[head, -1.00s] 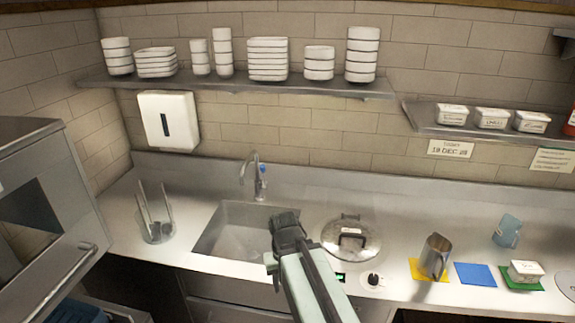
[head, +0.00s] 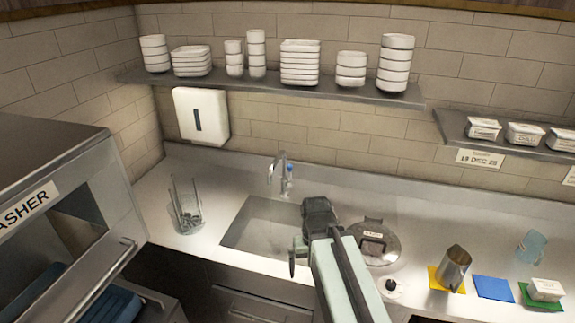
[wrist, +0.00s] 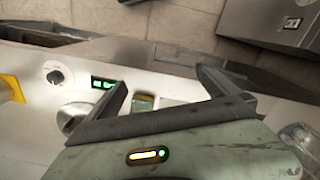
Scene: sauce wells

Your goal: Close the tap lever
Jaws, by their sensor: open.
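The grey tap (head: 282,165) stands at the back of the sink in the head view. Its small blue-marked lever (head: 290,169) is on the right side of the tap; its exact angle is too small to tell. My gripper (head: 296,258) is over the sink's right front part, in front of and below the tap in the picture, well apart from the lever. In the wrist view my gripper (wrist: 163,88) has its two dark fingers spread with nothing held. The tap and lever do not show in the wrist view.
The sink (head: 250,232) lies under the tap. A clear container (head: 187,210) stands left of it; a lidded round pot (head: 385,240), a metal jug (head: 453,266) and coloured mats are to the right. A dishwasher (head: 60,190) stands at the left. A shelf (head: 270,88) holds white dishes above.

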